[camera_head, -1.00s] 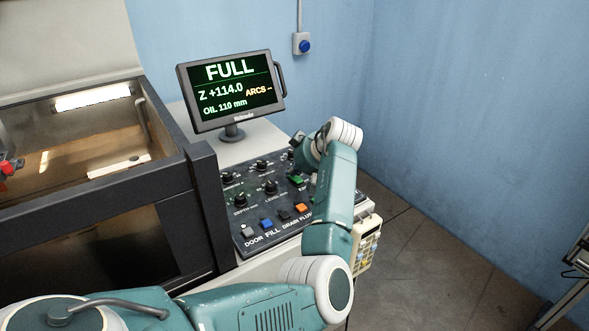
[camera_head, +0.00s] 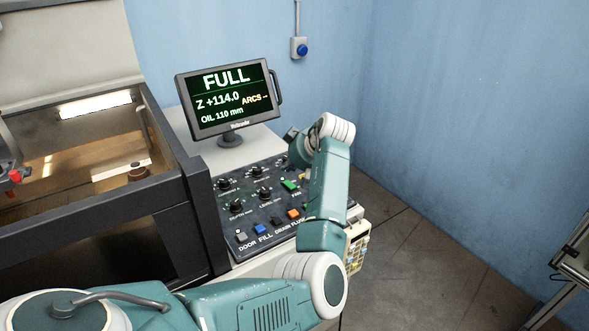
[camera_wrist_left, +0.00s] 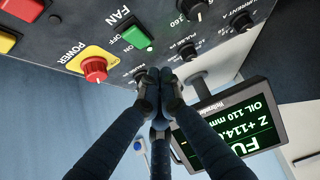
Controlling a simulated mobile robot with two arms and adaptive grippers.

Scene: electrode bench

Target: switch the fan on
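The fan switch is a green rocker (camera_wrist_left: 136,37) on the dark control panel, beside the white FAN, ON and OFF lettering, with a small bright green dot next to it. It also shows in the head view (camera_head: 289,185), close to my left arm. My left gripper (camera_wrist_left: 160,84) has its dark fingertips together with nothing seen between them. In the left wrist view, the tips are apart from the green rocker in the picture, over the panel's edge area; I cannot tell their height above it. In the head view the fingertips are hidden at the wrist. My right gripper is not in view.
A red POWER knob on a yellow base (camera_wrist_left: 94,68) is near the fan switch. Black dials and the orange button (camera_head: 294,213) share the panel. The monitor (camera_head: 229,94) stands behind it, reading FULL. The open-topped tank (camera_head: 165,185) is at left.

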